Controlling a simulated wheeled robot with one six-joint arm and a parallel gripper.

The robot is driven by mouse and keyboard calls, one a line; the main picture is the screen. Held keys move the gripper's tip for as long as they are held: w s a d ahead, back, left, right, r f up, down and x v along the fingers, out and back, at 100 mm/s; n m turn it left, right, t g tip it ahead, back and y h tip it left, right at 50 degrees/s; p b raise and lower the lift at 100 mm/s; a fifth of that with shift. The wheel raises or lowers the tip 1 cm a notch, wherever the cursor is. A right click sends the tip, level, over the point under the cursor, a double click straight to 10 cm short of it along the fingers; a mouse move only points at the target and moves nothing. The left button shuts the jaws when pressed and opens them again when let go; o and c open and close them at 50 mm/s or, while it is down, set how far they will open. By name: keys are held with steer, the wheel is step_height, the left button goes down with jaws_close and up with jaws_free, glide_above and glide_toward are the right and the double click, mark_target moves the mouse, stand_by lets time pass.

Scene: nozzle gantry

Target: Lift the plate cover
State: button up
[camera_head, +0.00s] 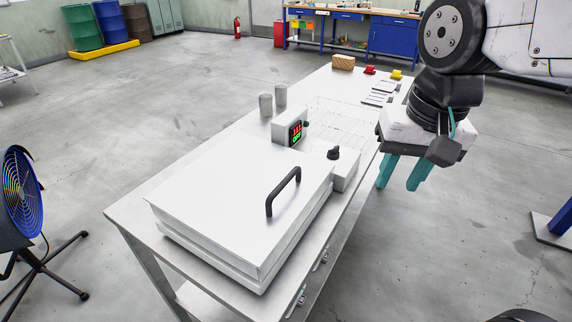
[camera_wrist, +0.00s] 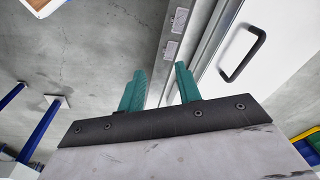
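A white plate cover (camera_head: 225,200) with a black arched handle (camera_head: 284,190) lies flat and closed on a white base on the metal table. The cover (camera_wrist: 272,72) and its handle (camera_wrist: 242,54) also show at the upper right of the wrist view. My gripper (camera_head: 401,186) hangs beyond the right edge of the table, to the right of the handle and apart from it. In the wrist view its two teal fingers (camera_wrist: 160,86) stand apart with nothing between them.
A control box with a lit display (camera_head: 294,132) and a black knob (camera_head: 334,153) stands behind the cover. Two grey cylinders (camera_head: 273,100), a wire rack (camera_head: 338,120) and small coloured items lie farther back. A blue fan (camera_head: 22,190) stands left.

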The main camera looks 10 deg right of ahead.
mark_target(285, 180)
steer(key=w+a+m+y, duration=0.1)
steer(key=w+a+m, duration=0.4)
steer(key=w+a, duration=0.75)
steer(key=a+f, duration=0.1)
steer(key=f, duration=0.1)
steer(key=a+f, duration=0.1)
steer(key=f, duration=0.2)
steer(key=a+f, duration=0.1)
steer(key=f, duration=0.1)
steer(key=shift+f, duration=0.3)
steer(key=shift+a+f, duration=0.1)
steer(key=shift+f, duration=0.25)
jaws_close()
